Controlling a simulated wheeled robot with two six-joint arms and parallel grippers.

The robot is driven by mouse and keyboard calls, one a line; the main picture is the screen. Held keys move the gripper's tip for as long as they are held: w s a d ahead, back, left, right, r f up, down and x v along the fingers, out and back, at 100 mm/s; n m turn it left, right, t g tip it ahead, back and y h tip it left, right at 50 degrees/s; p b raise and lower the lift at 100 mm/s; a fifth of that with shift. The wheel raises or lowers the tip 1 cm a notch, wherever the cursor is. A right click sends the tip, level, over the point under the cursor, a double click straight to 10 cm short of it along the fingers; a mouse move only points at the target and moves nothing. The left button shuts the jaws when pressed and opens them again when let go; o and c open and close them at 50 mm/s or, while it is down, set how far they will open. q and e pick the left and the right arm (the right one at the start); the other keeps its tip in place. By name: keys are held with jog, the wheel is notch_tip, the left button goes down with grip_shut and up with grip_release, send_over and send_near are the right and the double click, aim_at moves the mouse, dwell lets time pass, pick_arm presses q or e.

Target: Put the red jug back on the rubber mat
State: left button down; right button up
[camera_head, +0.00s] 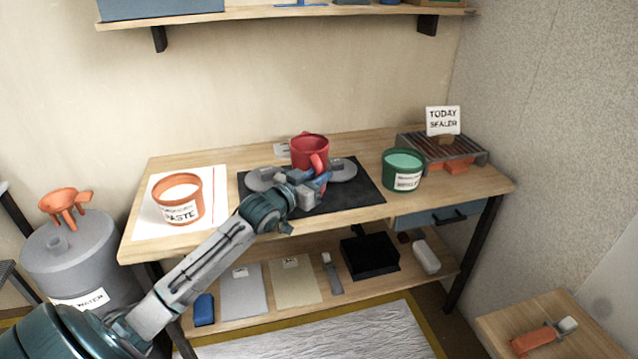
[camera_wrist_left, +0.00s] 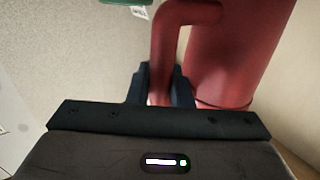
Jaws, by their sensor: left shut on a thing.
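The red jug (camera_head: 309,147) is upright over the black rubber mat (camera_head: 352,196) on the workbench. My left gripper (camera_head: 317,184) is shut on the jug's handle, on the side facing me. In the left wrist view the jug's body (camera_wrist_left: 238,48) fills the upper right, and its handle runs down between the fingers (camera_wrist_left: 162,88). My gripper hides the jug's base in the head view, so I cannot tell whether it touches the mat. My right gripper is not in view.
Grey discs (camera_head: 343,169) lie on the mat beside the jug. An orange paste bucket (camera_head: 180,190) stands left on white paper. A green tub (camera_head: 402,168) stands just right of the mat, before a grated tray (camera_head: 450,150) with a sign. A shelf (camera_head: 290,16) hangs above.

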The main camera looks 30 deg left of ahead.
pick_arm(q)
jog(key=shift+f, duration=1.1)
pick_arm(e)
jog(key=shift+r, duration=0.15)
pick_arm(q)
jog(key=shift+f, duration=0.1)
jog(key=c, duration=1.7)
grip_release()
jog(key=o, duration=0.4)
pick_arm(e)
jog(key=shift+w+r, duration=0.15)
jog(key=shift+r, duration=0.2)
